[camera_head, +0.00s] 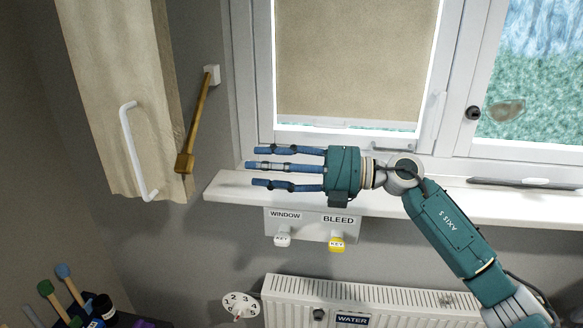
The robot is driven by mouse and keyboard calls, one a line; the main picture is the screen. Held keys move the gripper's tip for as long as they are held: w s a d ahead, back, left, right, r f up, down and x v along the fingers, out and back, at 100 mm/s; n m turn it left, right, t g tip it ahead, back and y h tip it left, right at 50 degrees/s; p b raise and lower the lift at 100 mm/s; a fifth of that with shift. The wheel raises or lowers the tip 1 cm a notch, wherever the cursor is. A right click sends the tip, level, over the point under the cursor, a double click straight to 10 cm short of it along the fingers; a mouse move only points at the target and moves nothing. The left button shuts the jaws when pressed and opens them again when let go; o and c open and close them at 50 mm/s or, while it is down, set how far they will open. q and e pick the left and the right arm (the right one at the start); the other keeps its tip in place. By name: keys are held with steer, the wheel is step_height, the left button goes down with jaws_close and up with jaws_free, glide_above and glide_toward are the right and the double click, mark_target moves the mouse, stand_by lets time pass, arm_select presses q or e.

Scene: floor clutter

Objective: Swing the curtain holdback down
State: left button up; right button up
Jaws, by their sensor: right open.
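The curtain holdback (198,122) is a brass-coloured bar on the wall between the wooden cabinet and the window. Its upper end meets a small white wall bracket (212,75). The bar slants down and to the left and ends in a square knob (185,163), close beside the cabinet's lower side. My right gripper (258,168) is open and empty, with blue fingers pointing left. In the picture it lies in front of the window sill, to the right of the knob and apart from it. My left gripper is not in view.
The wooden cabinet (112,85) with a white handle (135,152) hangs at left. The window sill (390,200) runs below the window and blind (357,60). Under it are a key board (310,226), a radiator (400,298) and a numbered dial (240,305). Coloured-handled items stand lower left.

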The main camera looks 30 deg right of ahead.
steer(key=v, duration=0.8)
steer(key=shift+a, duration=0.1)
